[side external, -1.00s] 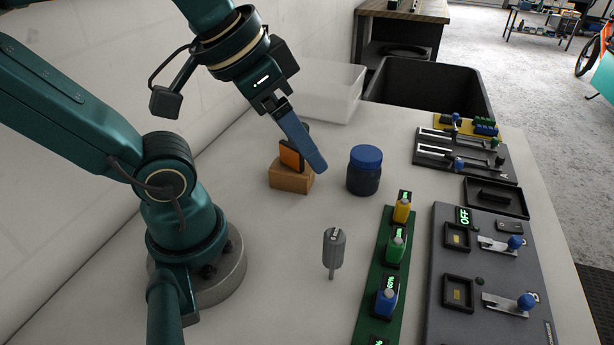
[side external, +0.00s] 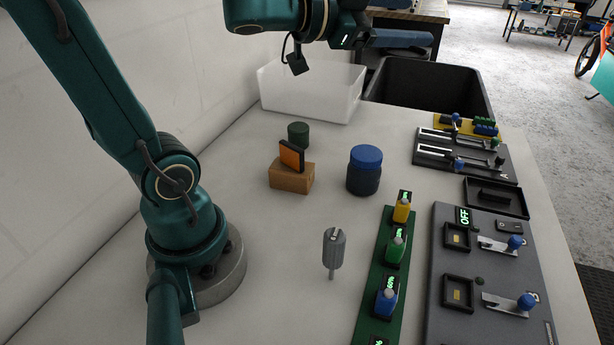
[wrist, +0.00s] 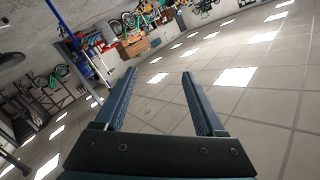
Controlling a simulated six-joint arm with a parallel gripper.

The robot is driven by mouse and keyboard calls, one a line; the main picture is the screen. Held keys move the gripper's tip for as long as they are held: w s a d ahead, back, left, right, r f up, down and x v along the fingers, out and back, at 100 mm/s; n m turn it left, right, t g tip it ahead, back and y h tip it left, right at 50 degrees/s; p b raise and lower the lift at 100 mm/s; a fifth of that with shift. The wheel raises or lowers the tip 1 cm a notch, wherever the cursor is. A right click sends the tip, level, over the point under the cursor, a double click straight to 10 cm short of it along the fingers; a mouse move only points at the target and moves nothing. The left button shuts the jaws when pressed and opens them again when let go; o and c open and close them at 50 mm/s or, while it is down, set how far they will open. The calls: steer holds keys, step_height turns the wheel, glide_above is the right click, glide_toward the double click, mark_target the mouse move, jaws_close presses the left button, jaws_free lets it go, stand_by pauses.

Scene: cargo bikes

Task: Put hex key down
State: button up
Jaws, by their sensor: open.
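My gripper (side external: 425,40) is raised high above the back of the table and points level toward the right. In the wrist view my gripper (wrist: 159,73) has its two blue fingers apart with nothing between them. An orange and black piece (side external: 291,155) stands tilted in a wooden block (side external: 291,178) on the table, well below and left of my gripper; it may be the hex key, but I cannot tell for sure. No other hex key can be made out.
A dark green cylinder (side external: 298,130) stands behind the block, and a blue-lidded jar (side external: 364,172) to its right. A grey tool (side external: 333,250) stands in front. Switch panels (side external: 480,318) line the right side. A clear bin (side external: 290,95) and black bin (side external: 425,80) are at the back.

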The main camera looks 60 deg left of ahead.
steer(key=s+d+f+m+g+h, duration=0.1)
steer(key=d+f+m+g+h, duration=0.1)
steer(key=d+f+m+h, duration=0.25)
steer(key=m+g+h, duration=0.4)
steer(key=g+h, duration=0.5)
steer(key=g, duration=0.3)
glide_above(341, 255)
steer(key=a, duration=0.3)
step_height(341, 255, down, 6)
steer(key=f, duration=1.3)
steer(key=shift+s+f, duration=0.25)
steer(key=shift+s, duration=0.1)
steer(key=shift+d+f+m, duration=0.2)
steer(key=shift+f+m, duration=0.05)
steer(key=shift+f, duration=0.1)
steer(key=shift+y, duration=0.25)
steer(key=shift+x, duration=2.25)
jaws_close()
